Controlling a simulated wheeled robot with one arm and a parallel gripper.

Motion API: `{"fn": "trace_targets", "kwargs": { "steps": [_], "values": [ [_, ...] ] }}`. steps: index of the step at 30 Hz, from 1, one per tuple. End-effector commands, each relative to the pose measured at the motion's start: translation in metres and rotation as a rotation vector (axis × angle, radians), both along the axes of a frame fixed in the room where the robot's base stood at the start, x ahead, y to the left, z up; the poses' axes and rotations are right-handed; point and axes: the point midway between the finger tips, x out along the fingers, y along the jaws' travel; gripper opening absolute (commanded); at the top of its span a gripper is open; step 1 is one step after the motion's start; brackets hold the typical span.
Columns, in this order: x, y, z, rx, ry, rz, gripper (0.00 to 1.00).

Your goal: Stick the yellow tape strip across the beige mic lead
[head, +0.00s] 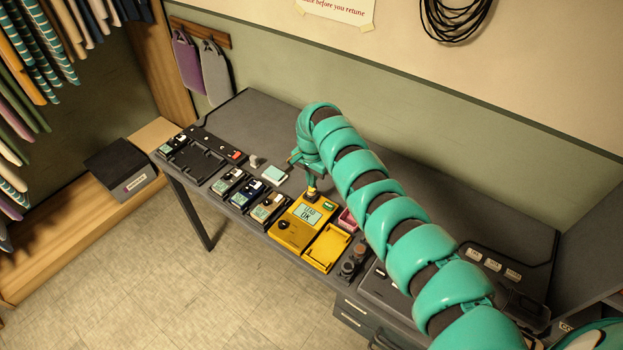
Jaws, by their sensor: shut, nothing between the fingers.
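My teal arm crosses the table from the lower right. My gripper (312,190) is shut and empty, pointing down just above the back edge of a yellow tester box (291,236) with a lit screen. A small yellow band shows at the gripper's tip; I cannot tell whether it is part of the gripper or of something behind it. I cannot make out the yellow tape strip or the beige mic lead; my arm hides part of the table.
A yellow open tray (328,246) adjoins the tester. A pink box (347,219) stands behind it. Several small pedals and a black pedalboard (190,160) are to the left. A pale green pad (275,174) lies nearby. The table's back left (255,115) is clear.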

Motion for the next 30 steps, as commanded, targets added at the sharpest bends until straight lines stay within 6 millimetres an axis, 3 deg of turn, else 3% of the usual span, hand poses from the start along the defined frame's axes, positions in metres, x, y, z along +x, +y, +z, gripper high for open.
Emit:
{"fn": "trace_targets", "kwargs": {
  "steps": [30],
  "values": [
    [0.0,0.0,-0.014,0.0,0.0,0.0,0.0]
  ]
}}
